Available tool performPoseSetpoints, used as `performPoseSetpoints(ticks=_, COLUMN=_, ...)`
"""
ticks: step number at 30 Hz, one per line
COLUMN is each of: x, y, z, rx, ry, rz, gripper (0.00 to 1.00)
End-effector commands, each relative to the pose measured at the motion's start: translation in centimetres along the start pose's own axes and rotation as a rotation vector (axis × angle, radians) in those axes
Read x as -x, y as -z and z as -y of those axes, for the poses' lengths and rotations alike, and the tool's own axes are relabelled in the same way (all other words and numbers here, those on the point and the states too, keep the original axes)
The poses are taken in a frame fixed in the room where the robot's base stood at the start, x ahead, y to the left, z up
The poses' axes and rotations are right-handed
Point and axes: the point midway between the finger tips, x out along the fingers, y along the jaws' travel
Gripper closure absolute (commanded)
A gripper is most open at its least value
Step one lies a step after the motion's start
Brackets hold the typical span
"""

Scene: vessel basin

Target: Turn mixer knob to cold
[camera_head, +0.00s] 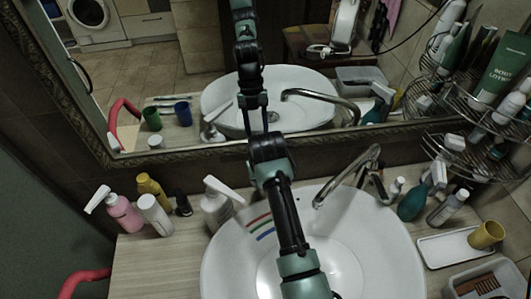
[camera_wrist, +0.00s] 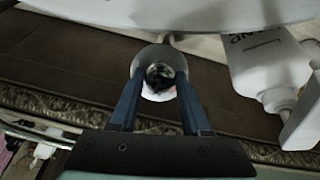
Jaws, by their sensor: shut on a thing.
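In the wrist view, the two blue fingers of my gripper (camera_wrist: 158,88) are closed around a round, shiny metal piece. It looks like the mixer knob (camera_wrist: 140,62), with a dark, reflective round face. Part of its sides is hidden by the fingers. The white basin (camera_wrist: 100,10) lies along the top of that view. In the head view, the basin (camera_head: 385,255) is crossed by my arm, which hides my gripper and the knob. The curved metal spout (camera_head: 345,180) rises right of my arm and reaches over the basin. The knob's turn angle cannot be told.
A white pump bottle (camera_head: 217,207) stands left of my arm and shows close by in the wrist view (camera_wrist: 265,70). Pink (camera_head: 124,212) and yellow (camera_head: 152,190) bottles stand further left. Bottles and a tray (camera_head: 450,248) crowd the right. The framed mirror (camera_head: 215,150) is behind.

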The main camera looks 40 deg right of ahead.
Motion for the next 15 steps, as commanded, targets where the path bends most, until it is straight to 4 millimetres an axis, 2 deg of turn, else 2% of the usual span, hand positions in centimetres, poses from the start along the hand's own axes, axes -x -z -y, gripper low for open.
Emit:
performPoseSetpoints(ticks=8, x=0.15, y=0.13, z=-0.06, rx=-0.168, ry=0.052, rz=-0.001, gripper=1.0)
performPoseSetpoints(ticks=15, x=0.15, y=0.07, z=-0.2, rx=-0.383, ry=0.116, rz=-0.001, gripper=1.0)
